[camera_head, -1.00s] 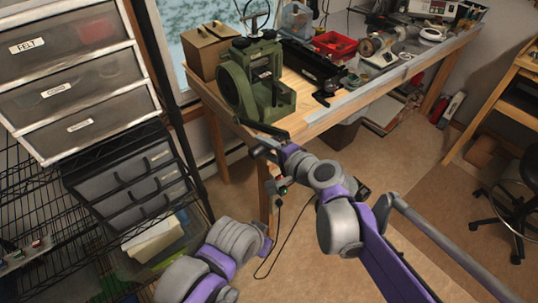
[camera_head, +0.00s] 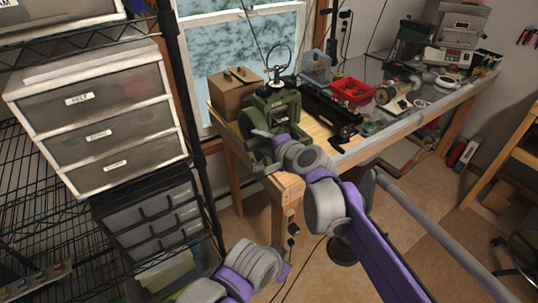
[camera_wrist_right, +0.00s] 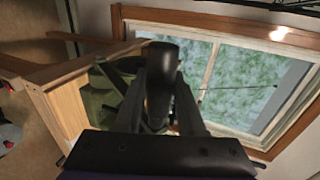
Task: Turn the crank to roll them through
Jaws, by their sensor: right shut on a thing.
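The green rolling mill (camera_head: 285,106) stands on the near left corner of the wooden workbench. Its green body also shows in part behind the fingers in the right wrist view (camera_wrist_right: 103,83). My right gripper (camera_head: 266,138) is at the mill's near side. In the right wrist view the dark crank handle (camera_wrist_right: 160,66) stands between my right gripper's fingers (camera_wrist_right: 160,105), which are shut on it. In the head view my right wrist hides the handle and part of the mill. Links of my left arm show at the bottom, but its gripper cannot be made out. What is between the rollers cannot be seen.
A cardboard-brown box (camera_head: 234,94) stands behind the mill, and a red bin (camera_head: 352,91) sits farther right on the workbench (camera_head: 390,140). A plastic drawer unit (camera_head: 100,115) on a wire rack stands left. A window is behind the mill. The floor right of my arm is mostly clear.

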